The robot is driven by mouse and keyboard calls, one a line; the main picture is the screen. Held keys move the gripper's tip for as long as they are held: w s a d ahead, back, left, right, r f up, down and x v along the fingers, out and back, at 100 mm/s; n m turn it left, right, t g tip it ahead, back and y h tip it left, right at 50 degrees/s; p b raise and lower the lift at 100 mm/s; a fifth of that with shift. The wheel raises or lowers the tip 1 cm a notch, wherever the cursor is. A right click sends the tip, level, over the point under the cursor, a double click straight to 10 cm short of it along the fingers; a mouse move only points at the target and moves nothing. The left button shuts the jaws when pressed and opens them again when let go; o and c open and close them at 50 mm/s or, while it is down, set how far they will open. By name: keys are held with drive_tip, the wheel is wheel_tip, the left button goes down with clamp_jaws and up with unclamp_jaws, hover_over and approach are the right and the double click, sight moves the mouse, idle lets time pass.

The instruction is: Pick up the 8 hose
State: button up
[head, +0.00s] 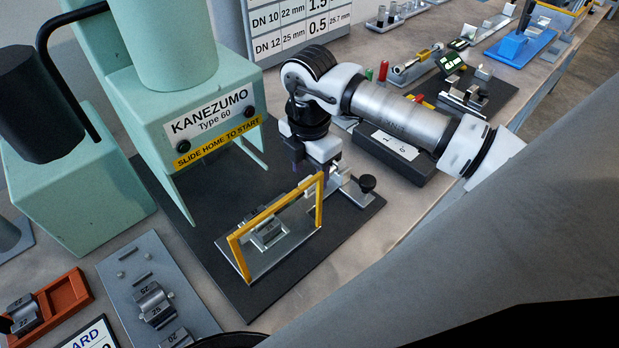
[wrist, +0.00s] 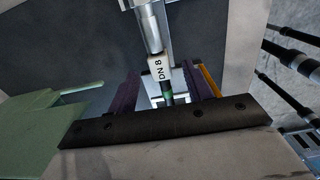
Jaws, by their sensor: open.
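The 8 hose shows in the wrist view as a silver metal fitting (wrist: 149,35) with a white band marked DN 8 (wrist: 157,69) and a dark, partly green end below. My gripper (wrist: 162,88) is open, with its two purple fingers on either side of the hose's lower part. I cannot tell whether either finger touches it. In the head view my gripper (head: 325,170) points down at the right end of a yellow frame. There the hose is mostly hidden by the gripper and hard to make out.
The yellow frame (head: 236,247) stands on a grey plate on a black mat (head: 335,245). A green KANEZUMO machine (head: 212,128) stands to the left. A black block with a white label (head: 397,146) lies right of the gripper. Numbered die blocks (head: 152,303) sit at the lower left.

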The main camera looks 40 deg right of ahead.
drive_tip(key=shift+f, duration=1.05)
clamp_jaws()
